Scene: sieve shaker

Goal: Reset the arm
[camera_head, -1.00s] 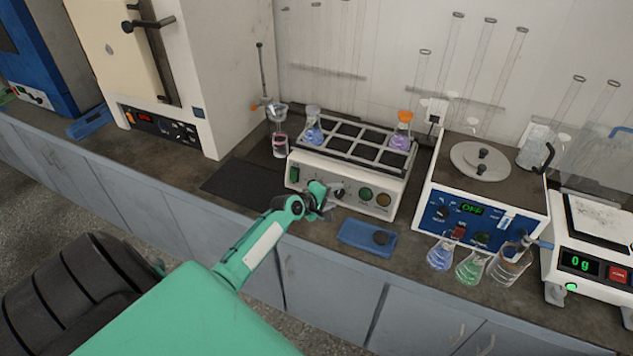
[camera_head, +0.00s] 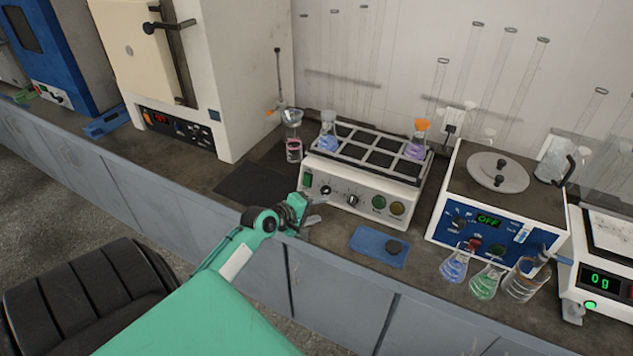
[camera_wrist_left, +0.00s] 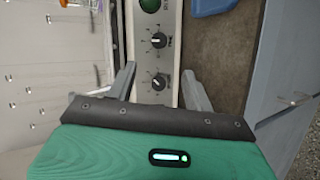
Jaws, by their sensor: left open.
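My left gripper (camera_head: 308,214) is in front of the shaker (camera_head: 358,200), near the bench's front edge. In the left wrist view my left gripper (camera_wrist_left: 158,85) shows its two fingers spread apart with nothing between them. Past the fingers, the shaker's front panel (camera_wrist_left: 154,72) shows dark knobs and a green button. The fingers look apart from the panel. The shaker's rack holds a flask of blue liquid (camera_head: 328,140) and an orange-capped flask of purple liquid (camera_head: 416,146). My right gripper is not in view.
A blue tray (camera_head: 370,244) with a dark disc lies right of my gripper. A hotplate device reading OFF (camera_head: 470,205), several flasks and a balance (camera_head: 590,270) stand to the right. A dark mat (camera_head: 250,183) lies left, before a large oven (camera_head: 235,80).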

